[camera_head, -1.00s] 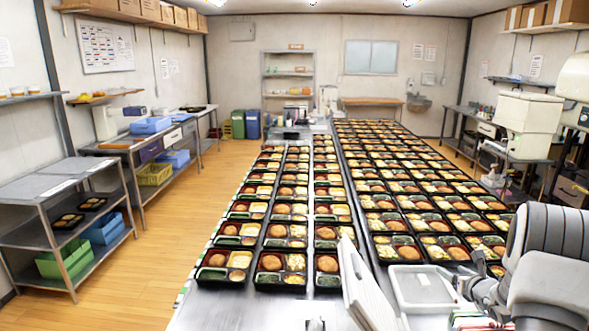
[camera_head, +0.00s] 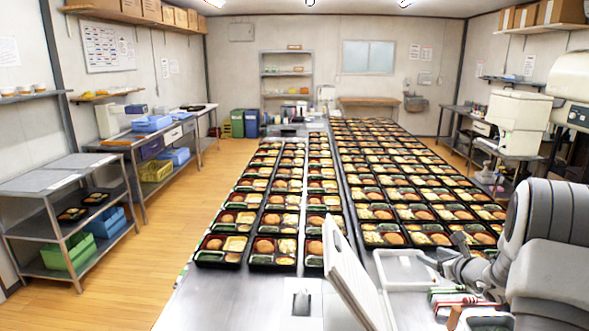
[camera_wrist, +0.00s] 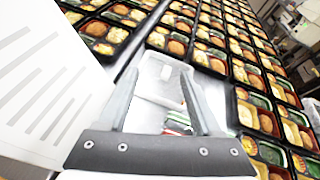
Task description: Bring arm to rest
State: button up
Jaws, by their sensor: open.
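My gripper (camera_head: 443,254) is at the right front of the steel table, beside and partly in front of a shallow white tray (camera_head: 402,284). In the wrist view my gripper (camera_wrist: 158,95) has its two fingers spread apart, with nothing held between them. The white tray (camera_wrist: 160,82) shows in the gap beyond the fingers. The forearm is raised at the right edge of the head view.
Long rows of filled bento trays (camera_head: 272,250) cover the table (camera_head: 250,300). A white upright panel (camera_head: 350,275) stands left of the gripper; slots show in it in the wrist view (camera_wrist: 40,85). Red and green items (camera_head: 465,300) lie near the front right.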

jog(key=s+a+r+n+g+y+b, duration=0.15)
jog(key=s+a+r+n+y, duration=0.3)
jog(key=a, duration=0.45)
jog(key=s+a+r+n+g+y+b, duration=0.15)
jog(key=s+a+r+n, duration=0.3)
jog(key=a+n, duration=0.45)
jog(key=s+a+r+n+g+h, duration=0.15)
jog(key=s+a+n+g, duration=0.25)
jog(key=s+a+n, duration=0.65)
jog(key=s+d+f+n+h+b, duration=0.1)
jog(key=s+d+n+h, duration=0.1)
jog(key=s, duration=0.7)
jog(key=s+d+f+n+h+b, duration=0.1)
jog(key=s+d+n+h+b, duration=0.1)
jog(key=s+n, duration=0.4)
jog(key=s+d+h, duration=0.1)
jog(key=s+h, duration=0.1)
jog(key=s, duration=0.2)
jog(key=shift+s+f+n+g, duration=0.2)
jog(key=shift+s+n+g, duration=0.1)
jog(key=shift+g, duration=0.1)
